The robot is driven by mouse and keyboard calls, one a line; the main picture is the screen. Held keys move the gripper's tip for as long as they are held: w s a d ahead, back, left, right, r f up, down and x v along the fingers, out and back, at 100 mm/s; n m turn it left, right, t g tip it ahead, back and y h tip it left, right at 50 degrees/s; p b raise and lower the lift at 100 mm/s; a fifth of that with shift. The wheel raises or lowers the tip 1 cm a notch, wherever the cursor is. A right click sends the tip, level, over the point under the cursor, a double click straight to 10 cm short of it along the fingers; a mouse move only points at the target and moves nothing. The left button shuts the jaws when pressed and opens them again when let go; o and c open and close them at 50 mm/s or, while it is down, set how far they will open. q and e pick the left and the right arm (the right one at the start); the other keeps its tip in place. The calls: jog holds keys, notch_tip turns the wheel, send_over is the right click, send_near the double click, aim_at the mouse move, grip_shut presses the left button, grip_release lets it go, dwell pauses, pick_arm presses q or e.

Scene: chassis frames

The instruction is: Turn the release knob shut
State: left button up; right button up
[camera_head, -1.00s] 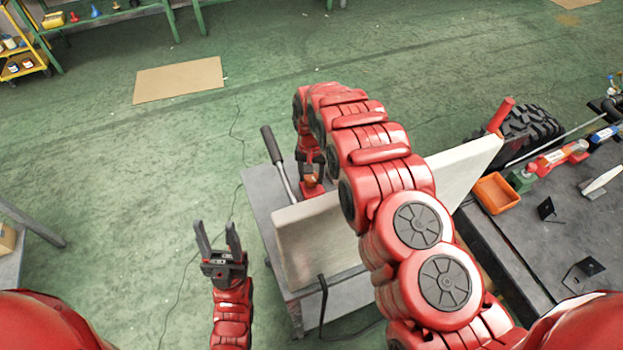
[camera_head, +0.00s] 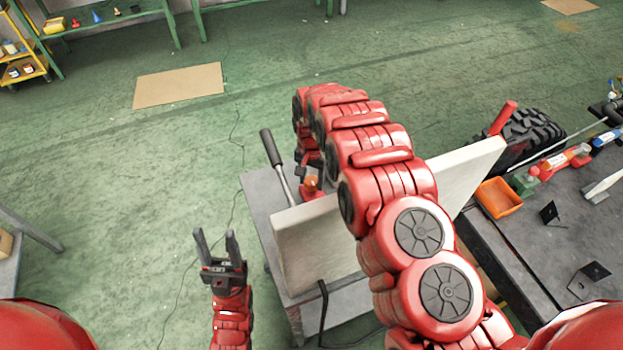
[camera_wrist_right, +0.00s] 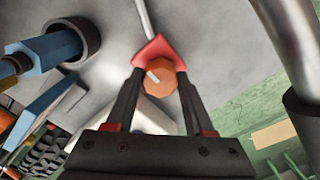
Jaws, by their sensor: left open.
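The release knob is small and orange with a pale mark (camera_wrist_right: 160,76); it sits on a red body and also shows on the grey cart in the head view (camera_head: 312,182). My right gripper (camera_wrist_right: 160,82) has its two dark fingers apart, one on each side of the knob in the right wrist view. Small gaps seem to show beside the knob, and contact cannot be made out. In the head view my right arm hides part of that gripper. My left gripper (camera_head: 218,248) is open and empty over the floor, left of the cart.
A lever with a black handle (camera_head: 271,148) rises beside the knob. A pale panel (camera_head: 310,242) stands in front of it, partly behind my right arm. A grey bench (camera_head: 540,250) with an orange tray (camera_head: 497,198) and a tyre (camera_head: 530,135) are at the right.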

aim_at(311, 180)
jog(key=o, duration=0.4)
jog(key=shift+r, duration=0.1)
jog(key=shift+w+r, duration=0.1)
jog(key=shift+r, duration=0.15)
notch_tip(311, 180, up, 3)
jog(key=shift+f+b, duration=0.2)
jog(key=shift+b, duration=0.3)
notch_tip(311, 180, up, 3)
jog(key=shift+r+p, duration=0.1)
jog(key=shift+p, duration=1)
notch_tip(311, 180, up, 11)
jog(key=p, duration=1)
